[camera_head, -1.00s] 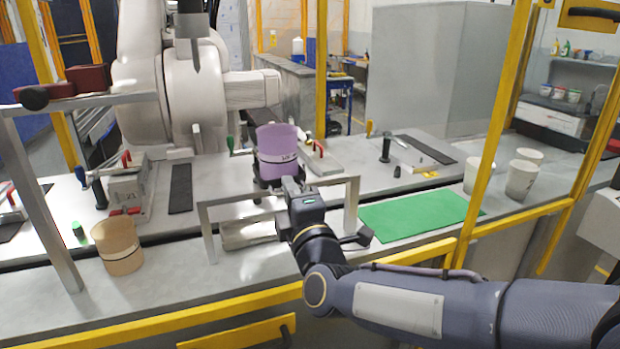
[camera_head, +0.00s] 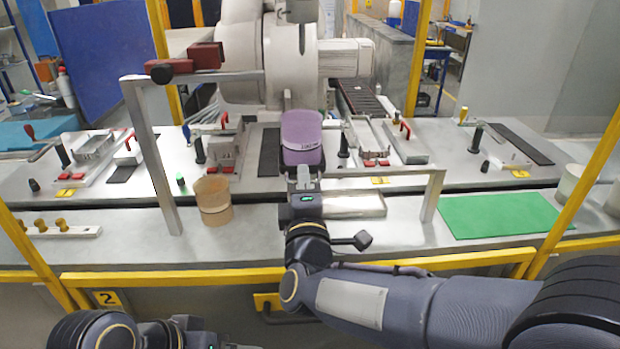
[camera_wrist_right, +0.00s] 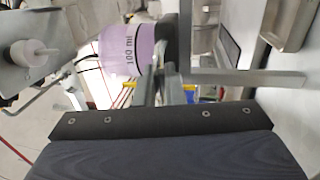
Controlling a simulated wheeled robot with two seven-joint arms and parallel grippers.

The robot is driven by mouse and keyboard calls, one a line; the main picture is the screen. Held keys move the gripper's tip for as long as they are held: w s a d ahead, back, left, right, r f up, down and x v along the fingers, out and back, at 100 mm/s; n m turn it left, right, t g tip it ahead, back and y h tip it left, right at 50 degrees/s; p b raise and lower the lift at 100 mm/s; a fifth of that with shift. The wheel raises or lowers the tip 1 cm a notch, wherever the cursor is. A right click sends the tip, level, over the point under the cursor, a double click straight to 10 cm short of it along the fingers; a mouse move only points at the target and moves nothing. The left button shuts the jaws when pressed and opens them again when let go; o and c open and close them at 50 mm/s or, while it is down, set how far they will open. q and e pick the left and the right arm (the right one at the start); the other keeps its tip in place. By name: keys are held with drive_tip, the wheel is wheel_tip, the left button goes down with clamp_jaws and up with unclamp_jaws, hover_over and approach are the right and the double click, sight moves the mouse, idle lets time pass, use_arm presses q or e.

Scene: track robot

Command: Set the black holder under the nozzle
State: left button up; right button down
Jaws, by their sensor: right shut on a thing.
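A purple cup with a printed volume mark (camera_head: 302,138) stands upright in the middle of the head view. The black holder (camera_wrist_right: 172,38) is at the cup's base in the right wrist view; in the head view it is mostly hidden. My right gripper (camera_head: 303,182) is shut on the holder, just in front of the cup. A grey pointed part (camera_head: 301,40), which looks like the nozzle, hangs above and behind the cup in the head view. I cannot tell how well they line up in depth. Part of my left arm shows at the bottom left, its fingers out of frame.
A metal frame (camera_head: 160,165) stands left of my right gripper and a low bracket (camera_head: 432,195) right of it. A tan cup (camera_head: 213,203) stands on the near counter. A green mat (camera_head: 505,215) lies clear at right. A yellow rail (camera_head: 180,277) runs along the front.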

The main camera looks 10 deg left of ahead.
drive_tip(key=shift+s+a, duration=0.1)
drive_tip(key=shift+a, duration=0.1)
drive_tip(key=c, duration=1.7)
unclamp_jaws()
drive_tip(key=shift+a, duration=0.1)
drive_tip(key=b+v, duration=0.1)
drive_tip(key=v, duration=0.7)
